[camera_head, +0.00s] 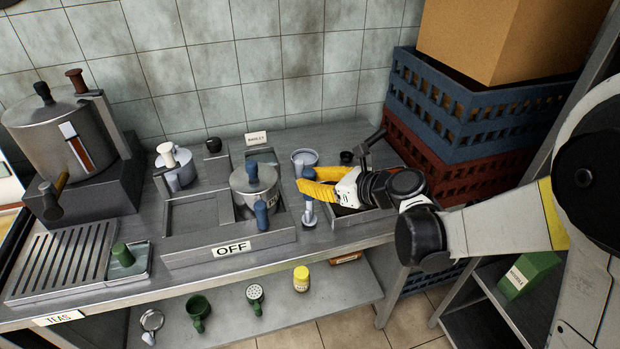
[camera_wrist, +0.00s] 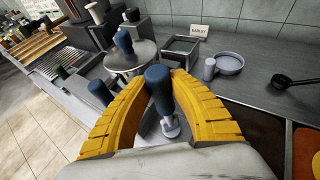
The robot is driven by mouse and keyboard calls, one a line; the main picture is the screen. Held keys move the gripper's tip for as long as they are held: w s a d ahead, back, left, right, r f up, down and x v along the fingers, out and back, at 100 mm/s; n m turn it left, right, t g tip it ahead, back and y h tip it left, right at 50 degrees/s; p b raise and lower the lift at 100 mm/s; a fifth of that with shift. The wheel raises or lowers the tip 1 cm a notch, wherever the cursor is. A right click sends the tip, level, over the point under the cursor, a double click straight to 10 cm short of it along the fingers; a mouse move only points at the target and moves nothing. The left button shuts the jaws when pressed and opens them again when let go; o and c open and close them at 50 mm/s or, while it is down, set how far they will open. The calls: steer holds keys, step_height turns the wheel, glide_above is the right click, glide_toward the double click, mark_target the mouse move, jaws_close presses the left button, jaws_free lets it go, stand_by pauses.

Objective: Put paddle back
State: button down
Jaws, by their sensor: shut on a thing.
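My gripper (camera_head: 312,187) has yellow ribbed fingers and is shut on a tool with a dark blue handle, which I take to be the paddle (camera_head: 309,212). In the wrist view, the blue handle (camera_wrist: 158,88) stands between the fingertips (camera_wrist: 162,80), roughly upright. A pale grey end (camera_wrist: 170,127) shows below it. The fingers hide part of the tool, and I cannot tell whether its lower end touches the counter. A lidded steel pot (camera_head: 254,190) with blue handles sits to the left, in a counter unit (camera_head: 190,245) labelled OFF.
A shallow round grey dish (camera_head: 305,157) and a BARLEY card (camera_head: 256,138) stand behind. A large steamer (camera_head: 62,145) and a slatted drain tray (camera_head: 62,262) are at left. Blue crates (camera_head: 445,105) rise at right. Cups and a yellow jar (camera_head: 301,279) stand on the lower shelf.

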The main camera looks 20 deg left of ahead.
steer(key=shift+f+b, duration=0.5)
stand_by(0.5)
steer(key=c, duration=1.2)
jaws_free()
steer(key=shift+d, duration=0.1)
steer(key=v, duration=1.2)
